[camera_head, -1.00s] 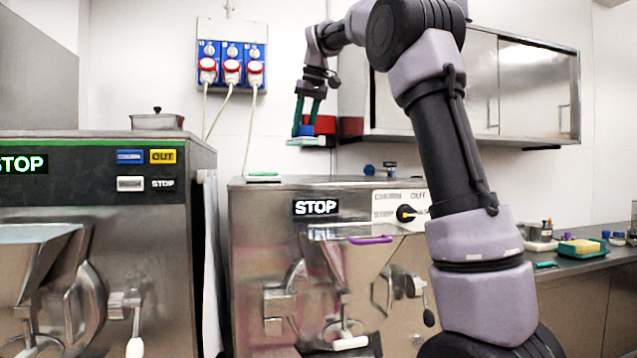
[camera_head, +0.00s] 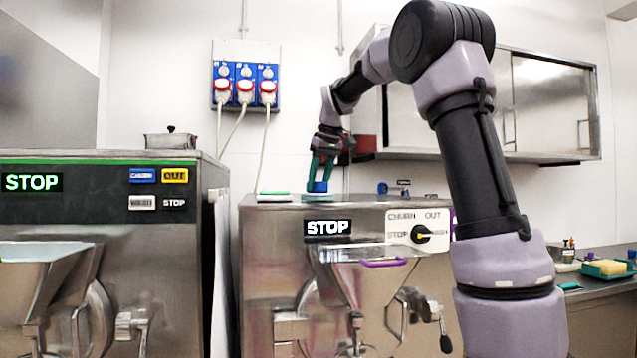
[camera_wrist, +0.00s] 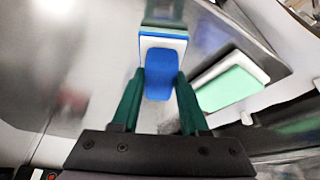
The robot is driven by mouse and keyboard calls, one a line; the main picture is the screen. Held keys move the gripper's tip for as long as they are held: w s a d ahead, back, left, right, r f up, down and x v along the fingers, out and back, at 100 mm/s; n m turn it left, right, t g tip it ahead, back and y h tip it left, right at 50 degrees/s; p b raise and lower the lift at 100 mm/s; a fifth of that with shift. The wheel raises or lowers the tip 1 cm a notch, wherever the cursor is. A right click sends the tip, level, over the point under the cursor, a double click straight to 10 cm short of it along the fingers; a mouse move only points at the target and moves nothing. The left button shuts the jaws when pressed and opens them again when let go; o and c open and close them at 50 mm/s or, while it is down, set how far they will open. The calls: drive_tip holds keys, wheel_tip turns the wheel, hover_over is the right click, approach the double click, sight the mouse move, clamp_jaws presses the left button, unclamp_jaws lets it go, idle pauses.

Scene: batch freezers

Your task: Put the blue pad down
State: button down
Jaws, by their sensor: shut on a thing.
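The blue pad (camera_head: 319,197) is a flat piece with a white layer and a blue block-shaped grip on top. It is at the top of the right-hand machine (camera_head: 290,215), at or very near its steel surface; I cannot tell whether it touches. My gripper (camera_head: 321,176) is above it, fingers pointing down, shut on the blue grip. In the wrist view the blue pad (camera_wrist: 160,60) is between the green fingertips (camera_wrist: 160,88).
A green pad (camera_head: 274,196) with a white layer lies on the same machine top, left of my gripper. Small blue items (camera_head: 384,188) stand at the right of that top. A lidded pan (camera_head: 170,140) sits on the left machine.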

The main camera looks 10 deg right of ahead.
drive_tip(key=shift+c, duration=2.1)
unclamp_jaws()
drive_tip(key=shift+f, duration=0.1)
drive_tip(key=v, duration=1.1)
drive_tip(key=s+d+f+m, duration=0.1)
drive_tip(key=s+d+m, duration=0.15)
drive_tip(key=s, duration=0.35)
drive_tip(key=s+d+f+m+t, duration=0.1)
drive_tip(key=s+f+m+t, duration=0.2)
drive_tip(key=s+f, duration=1.7)
drive_tip(key=s+m, duration=0.1)
drive_tip(key=m, duration=0.2)
drive_tip(key=shift+s+d, duration=0.15)
drive_tip(key=shift+s, duration=0.15)
